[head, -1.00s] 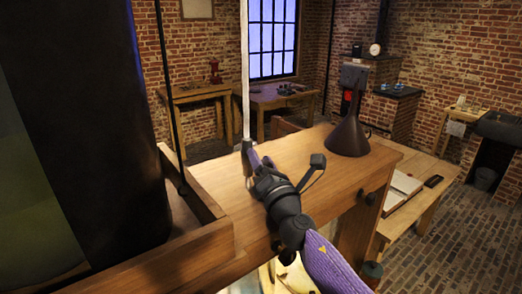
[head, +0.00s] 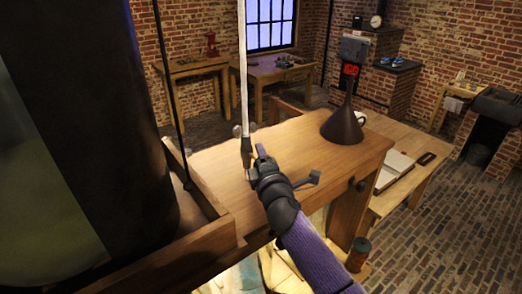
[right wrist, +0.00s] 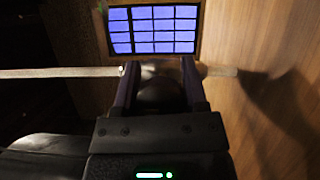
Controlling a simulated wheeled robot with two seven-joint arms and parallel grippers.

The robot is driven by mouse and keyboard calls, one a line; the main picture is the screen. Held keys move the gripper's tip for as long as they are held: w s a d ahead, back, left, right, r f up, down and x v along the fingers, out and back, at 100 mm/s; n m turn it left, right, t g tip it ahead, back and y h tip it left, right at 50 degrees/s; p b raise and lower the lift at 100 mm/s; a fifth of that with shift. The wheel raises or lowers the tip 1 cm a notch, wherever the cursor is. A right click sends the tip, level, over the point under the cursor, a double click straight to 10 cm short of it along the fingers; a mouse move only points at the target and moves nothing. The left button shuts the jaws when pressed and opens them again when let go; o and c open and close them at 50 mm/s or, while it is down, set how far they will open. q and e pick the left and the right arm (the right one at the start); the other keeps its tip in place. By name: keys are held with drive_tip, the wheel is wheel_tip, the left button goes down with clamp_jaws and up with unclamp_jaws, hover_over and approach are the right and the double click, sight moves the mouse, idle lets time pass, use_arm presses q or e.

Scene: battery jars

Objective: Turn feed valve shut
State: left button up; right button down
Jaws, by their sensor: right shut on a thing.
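The feed valve appears as a small grey fitting (head: 246,147) at the lower end of a pale upright tube (head: 243,75), above the wooden bench top. My right gripper (head: 259,154) is at this fitting, its fingers pointing away from me. In the right wrist view, the two fingers (right wrist: 161,80) stand on either side of a dark rounded piece, and the tube (right wrist: 60,72) crosses the picture sideways at their tips. The gripper is shut on the valve, whose handle is mostly hidden between the fingers. My left gripper is not in view.
A large dark jar (head: 90,130) stands in a wooden tray (head: 215,240) at left, close to the tube. A dark funnel (head: 343,127) stands on the bench top (head: 300,145) to the right.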

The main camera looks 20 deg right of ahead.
drive_tip(key=shift+m+p, duration=0.3)
drive_tip(key=shift+m, duration=0.2)
drive_tip(key=shift+f+g, duration=0.1)
drive_tip(key=shift+g, duration=0.2)
drive_tip(key=shift+c, duration=0.7)
unclamp_jaws()
drive_tip(key=s, duration=1)
drive_tip(key=shift+a, duration=0.2)
